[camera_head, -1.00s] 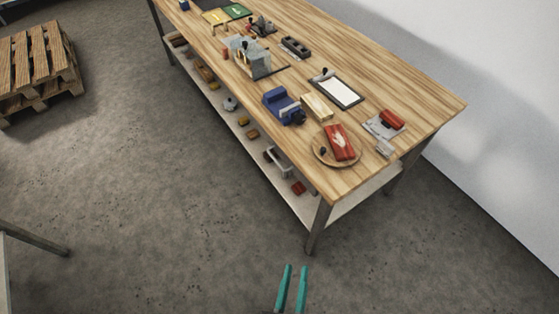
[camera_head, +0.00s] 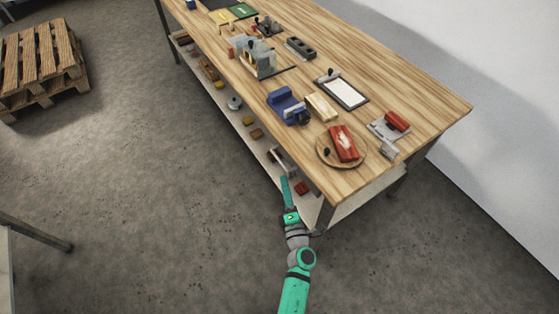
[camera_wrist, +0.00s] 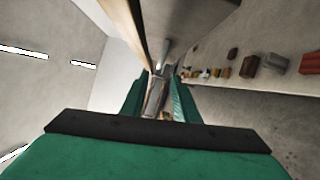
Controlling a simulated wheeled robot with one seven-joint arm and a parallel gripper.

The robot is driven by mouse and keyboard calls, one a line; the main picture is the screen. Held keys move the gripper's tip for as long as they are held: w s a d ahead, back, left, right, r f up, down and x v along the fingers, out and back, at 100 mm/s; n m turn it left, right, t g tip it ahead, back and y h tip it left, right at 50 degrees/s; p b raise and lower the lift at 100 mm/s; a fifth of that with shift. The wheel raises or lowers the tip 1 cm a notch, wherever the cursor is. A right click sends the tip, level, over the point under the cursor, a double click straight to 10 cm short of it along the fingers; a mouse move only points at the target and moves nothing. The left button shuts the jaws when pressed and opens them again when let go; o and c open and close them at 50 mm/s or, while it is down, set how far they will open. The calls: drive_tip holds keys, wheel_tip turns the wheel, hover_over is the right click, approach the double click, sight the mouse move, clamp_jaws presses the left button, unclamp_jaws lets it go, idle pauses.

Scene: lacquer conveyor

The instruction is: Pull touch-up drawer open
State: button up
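A pale grey bracket-like part (camera_head: 283,160) shows under the front edge of the workbench (camera_head: 395,190), near its right end. It may be the drawer's front or handle, but I cannot tell. In the wrist view a grey shape (camera_wrist: 154,98) lies ahead between the fingers, under the wooden top. My gripper (camera_head: 287,188) is beside the bench's front edge, near this part and at about under-top height. In the wrist view its two green fingers (camera_wrist: 158,100) are apart, with nothing clearly held. I see no contact with the grey part.
The lower shelf (camera_wrist: 270,85) holds several small blocks, including a red one (camera_head: 301,188). On the top are a blue vise (camera_head: 288,106), a clipboard (camera_head: 342,90) and a round board (camera_head: 358,160) with a red block. A pallet (camera_head: 40,65) stands left. Floor before the bench is clear.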

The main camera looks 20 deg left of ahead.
sight(279, 160)
drive_tip(key=x, duration=1.1)
clamp_jaws()
